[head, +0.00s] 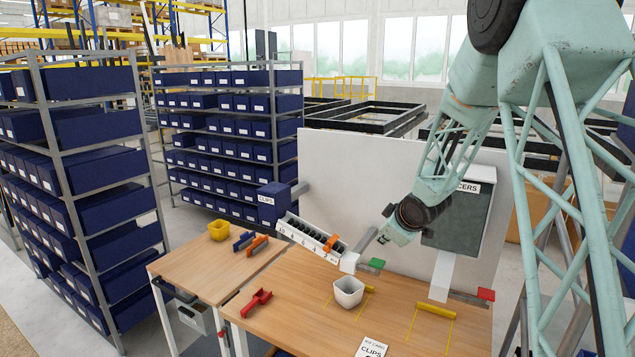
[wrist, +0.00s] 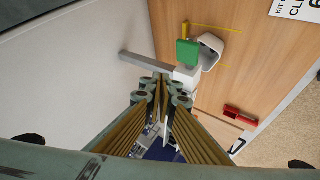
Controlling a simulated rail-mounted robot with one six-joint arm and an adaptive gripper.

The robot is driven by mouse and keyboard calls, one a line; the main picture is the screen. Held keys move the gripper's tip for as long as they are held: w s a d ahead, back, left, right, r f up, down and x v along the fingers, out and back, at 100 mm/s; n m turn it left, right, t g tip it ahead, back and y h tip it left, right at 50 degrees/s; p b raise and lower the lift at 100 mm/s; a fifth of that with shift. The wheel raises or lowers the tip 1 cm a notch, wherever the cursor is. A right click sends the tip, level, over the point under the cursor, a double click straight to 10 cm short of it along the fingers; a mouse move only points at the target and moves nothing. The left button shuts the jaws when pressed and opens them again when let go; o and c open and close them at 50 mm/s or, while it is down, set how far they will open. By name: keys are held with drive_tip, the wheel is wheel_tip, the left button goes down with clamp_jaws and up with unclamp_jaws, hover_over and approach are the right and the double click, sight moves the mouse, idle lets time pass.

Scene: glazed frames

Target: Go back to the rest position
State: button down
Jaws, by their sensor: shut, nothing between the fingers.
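My gripper (wrist: 162,88) is shut and empty in the wrist view, its fingers meeting over the rack of clips below. In the head view my gripper (head: 384,237) is at the end of my bent arm, in front of the white panel. The fingers are small and hard to make out in the head view.
The white panel (head: 330,170) stands behind the table (head: 310,310). A white cup (head: 348,293), a green block (head: 377,264), a red block (head: 486,295) and a red tool (head: 256,303) are around the work area. Shelves of blue bins are at left.

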drive_tip(key=s+d+r+m+g+h+b, duration=0.1)
drive_tip(key=s+d+r+m+b, duration=0.2)
drive_tip(key=s, duration=0.6)
drive_tip(key=s+r+m+h+b, duration=0.15)
drive_tip(key=s+r, duration=0.35)
drive_tip(key=s, duration=0.5)
drive_tip(key=s+d+r+m+g+h+b, duration=0.1)
drive_tip(key=s+d+r+m+b, duration=0.15)
drive_tip(key=s+r, duration=0.45)
drive_tip(key=s+a+f+m+g+b, duration=0.1)
drive_tip(key=s+a+f+b, duration=0.1)
drive_tip(key=s, duration=1.1)
drive_tip(key=s+a+f+m+g+y+b, duration=0.1)
drive_tip(key=s+a+f+b, duration=0.1)
drive_tip(key=s, duration=1.2)
drive_tip(key=s+a+f+m+y+b, duration=0.1)
drive_tip(key=s+f+b, duration=0.3)
drive_tip(key=s, duration=1)
drive_tip(key=shift+a+f+m+g, duration=0.25)
drive_tip(key=shift+a+m+g, duration=0.15)
drive_tip(key=shift+a+m, duration=0.15)
